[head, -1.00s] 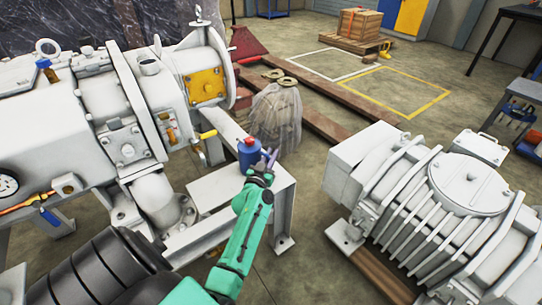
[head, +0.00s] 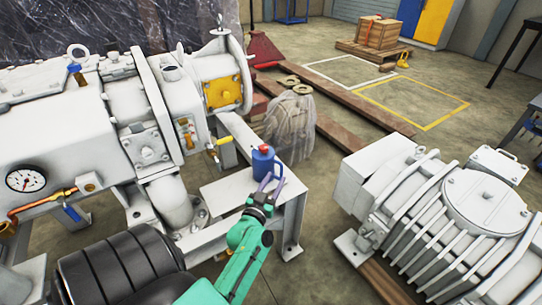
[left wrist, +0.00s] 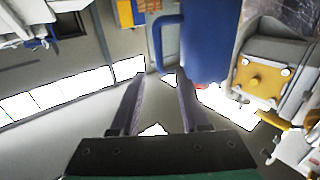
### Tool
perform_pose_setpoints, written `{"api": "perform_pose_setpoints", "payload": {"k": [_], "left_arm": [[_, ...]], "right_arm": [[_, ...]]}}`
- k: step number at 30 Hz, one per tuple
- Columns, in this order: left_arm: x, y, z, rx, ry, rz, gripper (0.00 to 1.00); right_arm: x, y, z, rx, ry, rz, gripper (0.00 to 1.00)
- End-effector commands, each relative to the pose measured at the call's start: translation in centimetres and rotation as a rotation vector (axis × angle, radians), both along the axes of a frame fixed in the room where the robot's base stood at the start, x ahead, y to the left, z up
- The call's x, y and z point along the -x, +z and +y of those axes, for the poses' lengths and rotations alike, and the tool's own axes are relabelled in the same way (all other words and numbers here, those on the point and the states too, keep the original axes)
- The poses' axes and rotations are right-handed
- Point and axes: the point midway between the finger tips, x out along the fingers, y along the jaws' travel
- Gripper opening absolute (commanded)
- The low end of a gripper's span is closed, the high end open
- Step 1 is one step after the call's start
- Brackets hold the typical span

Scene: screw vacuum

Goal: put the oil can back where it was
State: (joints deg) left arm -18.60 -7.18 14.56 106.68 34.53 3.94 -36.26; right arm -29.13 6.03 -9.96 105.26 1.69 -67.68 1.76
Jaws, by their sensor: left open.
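The oil can (head: 263,165) is blue with a red top. It appears to stand upright on the white bench (head: 225,191), towards its right end. In the left wrist view the can's blue body (left wrist: 208,40) and its loop handle (left wrist: 160,42) lie just beyond my fingertips. My left gripper (head: 270,188) is open in front of the can, on the near side. Its two fingers (left wrist: 158,78) are spread with nothing between them. The fingertips partly overlap the can's lower part in the head view. My right gripper is out of view.
The big white pump (head: 75,135) with a yellow plate (head: 223,92) stands left of the bench. A ribbed white machine (head: 440,215) on wooden beams stands to the right. A plastic-wrapped object (head: 290,125) stands behind the bench. Open floor lies between bench and ribbed machine.

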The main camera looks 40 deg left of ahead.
Motion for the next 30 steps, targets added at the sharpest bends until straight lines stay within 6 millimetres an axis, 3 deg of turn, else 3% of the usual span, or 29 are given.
{"api": "perform_pose_setpoints", "payload": {"k": [3,7,8,11,12,14,15,18,21,30], "left_arm": [[1.9,0.0,-0.6,0.001,0.000,0.002,0.46],[2.2,-1.2,-2.3,0.016,-0.057,0.051,0.46],[2.0,-2.2,-3.5,0.031,-0.102,0.096,0.46],[2.7,-8.5,-9.4,0.100,-0.317,0.385,0.46],[4.4,-11.7,-11.8,0.127,-0.398,0.552,0.46],[8.1,-16.2,-14.4,0.153,-0.473,0.817,0.46],[11.0,-18.5,-15.2,0.159,-0.490,0.985,0.46],[17.1,-21.6,-15.3,0.143,-0.460,1.301,0.46],[19.9,-22.4,-14.7,0.126,-0.419,1.437,0.46],[20.1,-22.4,-14.7,0.129,-0.414,1.446,0.46]], "right_arm": [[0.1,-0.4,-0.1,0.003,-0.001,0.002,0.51],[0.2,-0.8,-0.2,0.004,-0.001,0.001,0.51],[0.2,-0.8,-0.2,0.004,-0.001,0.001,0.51],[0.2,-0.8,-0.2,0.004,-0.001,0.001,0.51],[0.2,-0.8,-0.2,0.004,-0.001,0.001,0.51],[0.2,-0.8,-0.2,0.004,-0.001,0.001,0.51],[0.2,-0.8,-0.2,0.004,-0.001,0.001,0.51],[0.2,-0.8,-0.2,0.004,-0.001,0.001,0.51],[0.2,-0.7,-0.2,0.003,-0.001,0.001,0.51],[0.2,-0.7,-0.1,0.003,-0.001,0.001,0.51]]}}
